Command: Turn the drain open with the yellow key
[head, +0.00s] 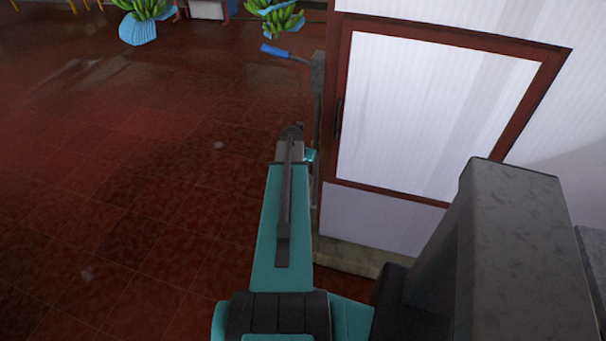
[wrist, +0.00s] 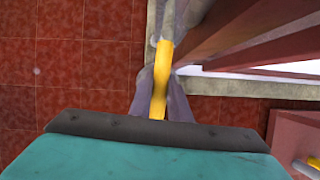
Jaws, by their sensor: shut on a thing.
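The yellow key (wrist: 161,80) shows in the wrist view, running up from between the grey fingers of my gripper (wrist: 160,98). My gripper is shut on it. The key's far end meets or overlaps a grey upright part (wrist: 167,18) beside a red-brown frame; I cannot tell whether it is seated on it. I cannot make out the drain for certain. In the head view my teal arm hides the key and most of the gripper.
A blue-handled lever (head: 276,51) sticks out on a grey post ahead. Green banana bunches (head: 142,10) hang at the back. The red tiled floor (head: 120,190) is clear on the left.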

